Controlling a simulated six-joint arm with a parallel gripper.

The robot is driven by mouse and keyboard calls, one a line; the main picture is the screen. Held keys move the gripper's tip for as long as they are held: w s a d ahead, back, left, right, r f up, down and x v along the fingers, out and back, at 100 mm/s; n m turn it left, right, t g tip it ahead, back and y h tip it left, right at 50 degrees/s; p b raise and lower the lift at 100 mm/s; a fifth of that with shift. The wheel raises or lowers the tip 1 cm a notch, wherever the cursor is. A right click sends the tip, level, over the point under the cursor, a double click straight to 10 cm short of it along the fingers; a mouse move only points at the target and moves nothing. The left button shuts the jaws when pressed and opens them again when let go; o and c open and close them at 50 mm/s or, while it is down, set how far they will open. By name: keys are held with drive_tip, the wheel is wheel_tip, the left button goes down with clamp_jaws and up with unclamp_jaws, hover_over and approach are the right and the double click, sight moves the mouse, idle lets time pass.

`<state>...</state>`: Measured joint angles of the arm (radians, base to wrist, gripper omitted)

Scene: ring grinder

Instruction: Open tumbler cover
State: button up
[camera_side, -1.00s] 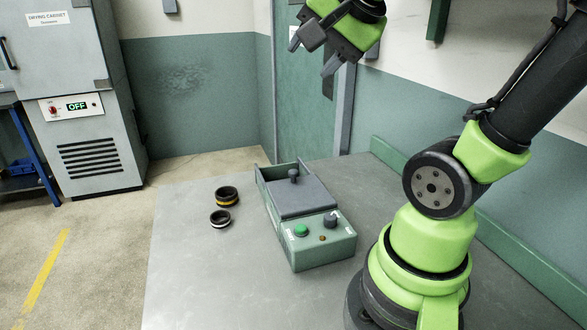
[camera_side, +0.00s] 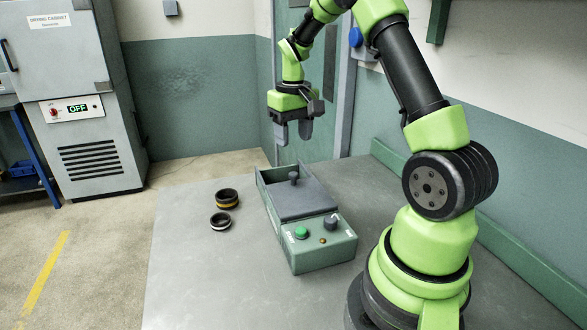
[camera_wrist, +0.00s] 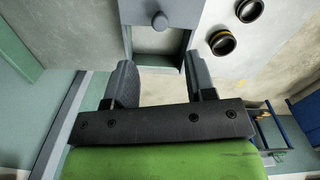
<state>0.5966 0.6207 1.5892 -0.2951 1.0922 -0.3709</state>
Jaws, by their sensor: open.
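The cover knob also shows in the wrist view (camera_wrist: 160,21), ahead of the fingers. My gripper (camera_side: 294,135) points down above and beyond the far end of the box, apart from the cover. Its two fingers are spread and empty in the wrist view (camera_wrist: 163,82).
Two dark rings, one with a yellow band (camera_side: 227,198) and one with a white band (camera_side: 220,220), lie on the table left of the grinder. The grey table (camera_side: 190,285) is otherwise clear. A drying cabinet (camera_side: 80,120) stands at the far left.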

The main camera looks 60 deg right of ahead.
sight(293, 173)
wheel_tip(293, 173, down, 9)
drive_tip(key=shift+r, duration=0.15)
clamp_jaws()
